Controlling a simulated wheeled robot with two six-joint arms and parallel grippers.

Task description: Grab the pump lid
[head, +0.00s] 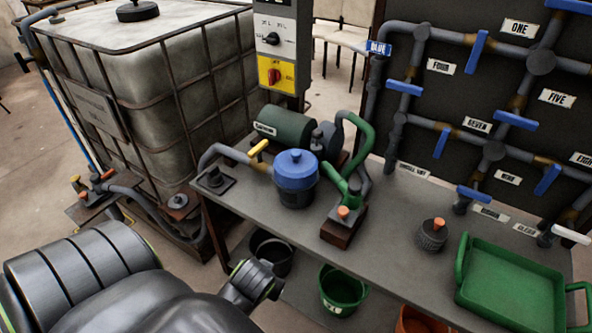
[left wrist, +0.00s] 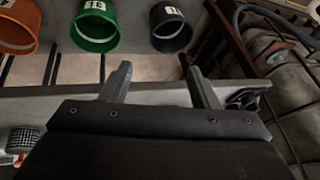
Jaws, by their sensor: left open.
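The pump lid is the round blue cap (head: 296,167) on the dark pump pot on the grey bench. It sits level and is fully visible in the head view. My left arm comes in from the lower left, and its wrist end is in front of the bench, below and left of the lid; the fingers are hidden there. In the left wrist view my left gripper (left wrist: 161,88) is open, with two grey fingers apart and nothing between them. The lid is not seen in that view. My right gripper is not in view.
A yellow-handled valve (head: 258,147) and green pipe (head: 360,139) flank the pump. A green tray (head: 512,284) and ribbed pot (head: 432,235) stand right on the bench (head: 385,262). Buckets, including a green one (head: 342,289), sit below. A caged tank (head: 150,90) is left.

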